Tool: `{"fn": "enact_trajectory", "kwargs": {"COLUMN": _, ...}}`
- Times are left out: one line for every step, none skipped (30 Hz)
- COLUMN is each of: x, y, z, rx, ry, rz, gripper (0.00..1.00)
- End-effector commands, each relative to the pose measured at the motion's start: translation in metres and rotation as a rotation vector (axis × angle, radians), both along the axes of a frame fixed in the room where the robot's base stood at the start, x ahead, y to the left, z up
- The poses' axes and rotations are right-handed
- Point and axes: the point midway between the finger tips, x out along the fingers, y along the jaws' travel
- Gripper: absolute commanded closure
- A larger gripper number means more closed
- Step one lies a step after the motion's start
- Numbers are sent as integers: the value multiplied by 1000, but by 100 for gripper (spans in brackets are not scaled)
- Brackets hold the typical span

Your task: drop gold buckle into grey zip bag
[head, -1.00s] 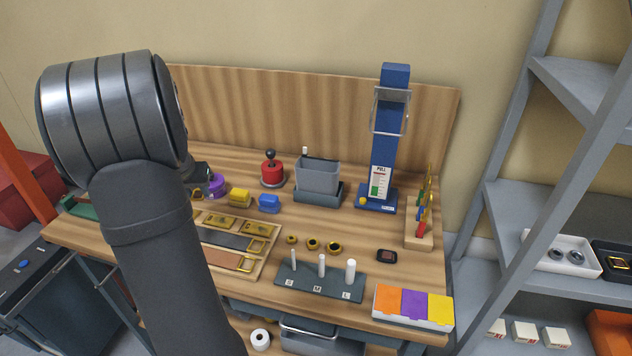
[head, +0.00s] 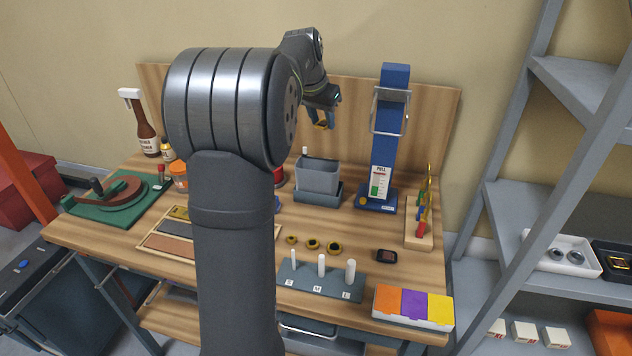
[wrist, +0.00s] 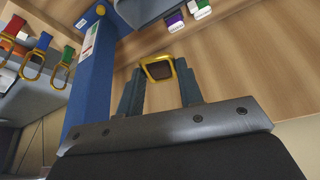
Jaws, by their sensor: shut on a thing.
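My gripper (head: 324,116) is shut on a gold buckle (head: 321,126), held high in front of the wooden backboard. In the wrist view the buckle (wrist: 157,68) is a gold frame around a dark opening, at the tips of the fingers. A grey open-topped pouch (head: 318,178), which looks like the grey zip bag, stands upright in a dark holder at the back of the bench. In the head view the buckle appears above this pouch, clearly apart from it. How they line up in depth is hard to tell.
A blue pull-test stand (head: 390,150) rises just right of the pouch. A sizing-peg block (head: 322,280) and several gold rings are in front. My arm hides part of the strap tray (head: 160,245).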

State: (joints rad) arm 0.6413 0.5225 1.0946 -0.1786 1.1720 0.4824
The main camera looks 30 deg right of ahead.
Motion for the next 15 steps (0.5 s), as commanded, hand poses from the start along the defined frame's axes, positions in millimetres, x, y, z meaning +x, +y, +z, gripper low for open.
{"fn": "enact_trajectory", "kwargs": {"x": -1, "y": -1, "z": -3, "rx": 1, "ry": 1, "rz": -1, "gripper": 88}}
{"fn": "enact_trajectory", "kwargs": {"x": -1, "y": -1, "z": -5, "rx": 1, "ry": 1, "rz": -2, "gripper": 88}}
{"fn": "enact_trajectory", "kwargs": {"x": 0, "y": -1, "z": -9, "rx": 1, "ry": 1, "rz": -1, "gripper": 88}}
{"fn": "enact_trajectory", "kwargs": {"x": -1, "y": -1, "z": -13, "rx": 1, "ry": 2, "rz": -2, "gripper": 88}}
{"fn": "enact_trajectory", "kwargs": {"x": -1, "y": -1, "z": -16, "rx": 2, "ry": 3, "rz": -1, "gripper": 88}}
{"fn": "enact_trajectory", "kwargs": {"x": -1, "y": -1, "z": -21, "rx": 1, "ry": 3, "rz": -1, "gripper": 88}}
{"fn": "enact_trajectory", "kwargs": {"x": 0, "y": -1, "z": -25, "rx": 1, "ry": 3, "rz": -1, "gripper": 88}}
{"fn": "enact_trajectory", "kwargs": {"x": -1, "y": 0, "z": -29, "rx": 2, "ry": 3, "rz": -1, "gripper": 88}}
{"fn": "enact_trajectory", "kwargs": {"x": -1, "y": 0, "z": -34, "rx": 2, "ry": 3, "rz": -1, "gripper": 88}}
{"fn": "enact_trajectory", "kwargs": {"x": 0, "y": 0, "z": -37, "rx": 1, "ry": 2, "rz": 0, "gripper": 88}}
{"fn": "enact_trajectory", "kwargs": {"x": 0, "y": 0, "z": -40, "rx": 0, "ry": 1, "rz": 0, "gripper": 88}}
{"fn": "enact_trajectory", "kwargs": {"x": 0, "y": 0, "z": -44, "rx": 1, "ry": 2, "rz": 0, "gripper": 88}}
{"fn": "enact_trajectory", "kwargs": {"x": 0, "y": 0, "z": -46, "rx": 0, "ry": 1, "rz": 0, "gripper": 88}}
{"fn": "enact_trajectory", "kwargs": {"x": 0, "y": 0, "z": -49, "rx": 0, "ry": 1, "rz": 0, "gripper": 88}}
{"fn": "enact_trajectory", "kwargs": {"x": 0, "y": 0, "z": -51, "rx": 0, "ry": 1, "rz": 0, "gripper": 88}}
